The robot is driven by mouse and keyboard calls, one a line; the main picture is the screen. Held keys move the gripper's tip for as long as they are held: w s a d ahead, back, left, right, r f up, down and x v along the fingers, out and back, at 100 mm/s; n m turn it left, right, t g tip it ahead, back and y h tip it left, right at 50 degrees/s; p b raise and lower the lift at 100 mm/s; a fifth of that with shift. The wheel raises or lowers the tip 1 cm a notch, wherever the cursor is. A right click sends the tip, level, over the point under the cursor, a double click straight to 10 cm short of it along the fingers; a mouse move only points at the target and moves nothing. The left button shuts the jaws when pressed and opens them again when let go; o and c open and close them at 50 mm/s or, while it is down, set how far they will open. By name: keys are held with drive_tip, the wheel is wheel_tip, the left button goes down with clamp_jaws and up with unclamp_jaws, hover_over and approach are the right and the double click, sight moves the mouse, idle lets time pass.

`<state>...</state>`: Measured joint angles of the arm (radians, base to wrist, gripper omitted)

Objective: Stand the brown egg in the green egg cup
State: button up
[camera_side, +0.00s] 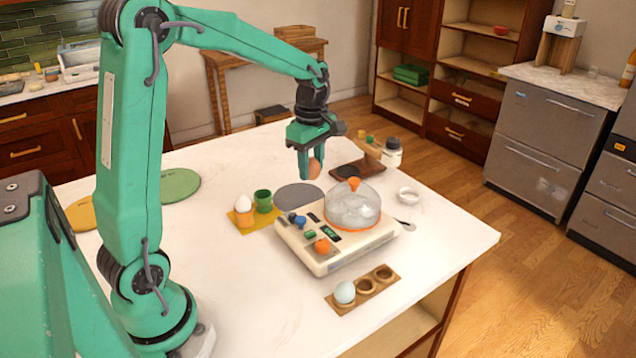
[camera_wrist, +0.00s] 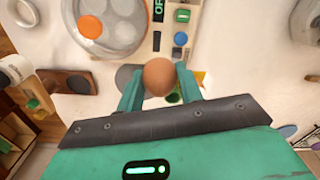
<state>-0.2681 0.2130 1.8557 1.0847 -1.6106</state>
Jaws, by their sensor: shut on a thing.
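The brown egg (camera_side: 315,168) is held between the fingers of my gripper (camera_side: 309,166), raised above the white counter behind the egg cooker. In the wrist view the egg (camera_wrist: 159,76) sits between the two green fingertips (camera_wrist: 158,82). The green egg cup (camera_side: 263,201) stands on a yellow mat (camera_side: 243,222), to the left of and below my gripper in the side view. It looks empty there. In the wrist view the egg and a finger hide most of the cup; only a bit of green (camera_wrist: 173,97) shows.
A white egg in an orange cup (camera_side: 244,212) stands beside the green cup. The egg cooker (camera_side: 335,238) with a clear lid is in front. A grey disc (camera_side: 299,196) lies behind the cooker.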

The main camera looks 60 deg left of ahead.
drive_tip(key=s+a+n, duration=0.2)
drive_tip(key=a, duration=0.6)
drive_tip(key=s+a+n, duration=0.2)
drive_tip(key=s+a, duration=0.1)
drive_tip(key=a, duration=0.4)
drive_tip(key=shift+s+a+f, duration=0.1)
drive_tip(key=shift+a+f, duration=0.05)
drive_tip(key=shift+f, duration=0.8)
drive_tip(key=shift+w+a+f, duration=0.1)
drive_tip(key=shift+a+f, duration=0.1)
drive_tip(key=shift+f, duration=0.7)
drive_tip(key=shift+s+a+f, duration=0.1)
drive_tip(key=shift+a+f, duration=0.05)
drive_tip(key=shift+f, duration=0.8)
drive_tip(key=shift+f, duration=0.15)
drive_tip(key=shift+f, duration=2.7)
drive_tip(key=shift+f, duration=0.65)
drive_tip(key=o, duration=1)
